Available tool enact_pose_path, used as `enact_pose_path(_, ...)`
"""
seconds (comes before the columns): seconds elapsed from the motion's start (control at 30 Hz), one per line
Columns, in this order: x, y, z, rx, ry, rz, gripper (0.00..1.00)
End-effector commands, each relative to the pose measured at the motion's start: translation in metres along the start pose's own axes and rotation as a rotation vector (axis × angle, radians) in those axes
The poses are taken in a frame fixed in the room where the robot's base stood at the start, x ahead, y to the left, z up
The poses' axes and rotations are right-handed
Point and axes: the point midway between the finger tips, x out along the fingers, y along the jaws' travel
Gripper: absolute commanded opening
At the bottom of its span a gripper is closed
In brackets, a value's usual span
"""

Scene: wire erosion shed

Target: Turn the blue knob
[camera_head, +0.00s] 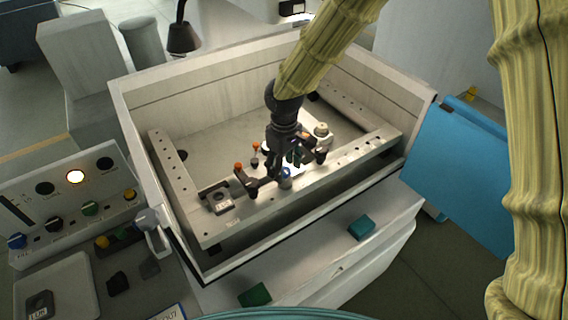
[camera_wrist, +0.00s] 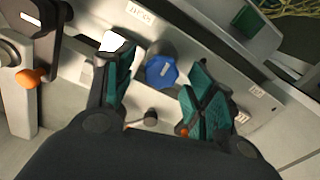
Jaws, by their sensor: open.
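A blue knob (camera_head: 285,172) with a light mark on its face sits on the near rail of the machine's open basin. In the wrist view the blue knob (camera_wrist: 161,72) shows between my spread fingers. My gripper (camera_head: 286,168) is open above it, with one finger on each side; gaps show between the knob and both fingers (camera_wrist: 159,68). I cannot tell how far the fingertips are above the rail. A second blue knob (camera_head: 17,240) is on the control panel at the far left, well away from my gripper.
A dark labelled clamp (camera_head: 218,199) and orange-tipped parts (camera_head: 254,147) stand close left of my gripper; a pale round fitting (camera_head: 321,131) is close right. The basin wall (camera_head: 120,115) surrounds the rails. Green blocks (camera_head: 361,228) lie on the front ledge. A blue panel (camera_head: 460,170) is at right.

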Motion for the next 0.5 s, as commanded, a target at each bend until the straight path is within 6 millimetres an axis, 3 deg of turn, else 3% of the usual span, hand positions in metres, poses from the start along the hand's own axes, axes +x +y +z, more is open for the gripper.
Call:
enact_pose_path(0.33,0.0036,-0.0003,-0.0001,0.000,0.000,0.000,0.55)
enact_pose_path(0.37,0.0036,-0.0003,-0.0001,0.000,0.000,0.000,0.53)
enact_pose_path(0.5,0.0035,-0.0004,0.0000,0.000,0.000,0.000,0.28)
